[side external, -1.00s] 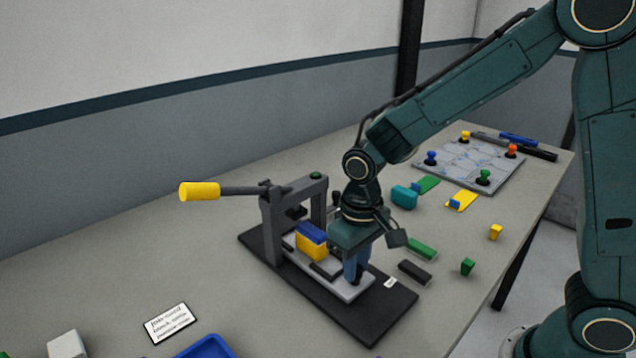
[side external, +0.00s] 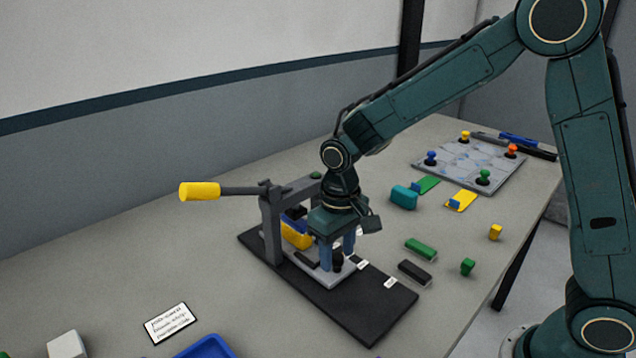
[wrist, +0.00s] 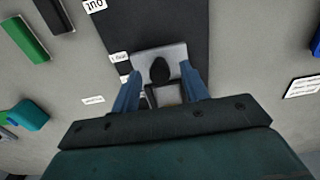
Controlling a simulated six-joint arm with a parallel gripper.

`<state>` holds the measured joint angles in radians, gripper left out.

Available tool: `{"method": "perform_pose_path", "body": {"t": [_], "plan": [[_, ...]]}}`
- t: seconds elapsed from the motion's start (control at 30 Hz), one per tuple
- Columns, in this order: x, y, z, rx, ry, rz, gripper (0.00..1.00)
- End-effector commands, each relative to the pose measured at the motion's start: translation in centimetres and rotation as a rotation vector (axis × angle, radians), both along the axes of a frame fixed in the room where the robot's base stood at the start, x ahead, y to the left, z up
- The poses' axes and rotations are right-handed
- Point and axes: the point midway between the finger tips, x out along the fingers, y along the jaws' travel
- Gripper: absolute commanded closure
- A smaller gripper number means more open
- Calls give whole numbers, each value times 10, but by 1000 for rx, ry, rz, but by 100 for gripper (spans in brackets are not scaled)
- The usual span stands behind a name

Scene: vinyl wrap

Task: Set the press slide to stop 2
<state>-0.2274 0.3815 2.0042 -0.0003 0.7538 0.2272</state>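The press (side external: 270,230) is a grey frame on a black base (side external: 375,315), with a lever ending in a yellow handle (side external: 199,191). Its light grey slide (side external: 343,277) carries a yellow and blue block (side external: 295,236), now partly under the frame. A dark knob (side external: 337,264) stands at the slide's outer end; it also shows in the wrist view (wrist: 160,69). My gripper (side external: 338,258) is low over the slide. Its blue fingers are spread on either side of the knob, with gaps visible in the wrist view (wrist: 160,84). Which stop the slide sits at is unclear.
Small white labels line the base, including an "OUT" label (side external: 390,283). Green (side external: 420,249) and black (side external: 414,273) blocks lie right of the press. A written card (side external: 169,323) and blue tray (side external: 206,347) are at the front. A board with pegs (side external: 470,163) is at the back.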

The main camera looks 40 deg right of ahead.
Motion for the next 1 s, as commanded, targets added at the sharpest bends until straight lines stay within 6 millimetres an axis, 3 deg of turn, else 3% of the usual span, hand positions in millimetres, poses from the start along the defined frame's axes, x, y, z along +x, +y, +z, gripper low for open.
{"method": "perform_pose_path", "body": {"t": [0.27, 0.47, 1.0], "plan": [[0, 0, 4, 0, 1, 0, 55], [1, 0, 22, 0, -3, 0, 55], [0, 0, 109, 1, -3, 0, 55]]}}
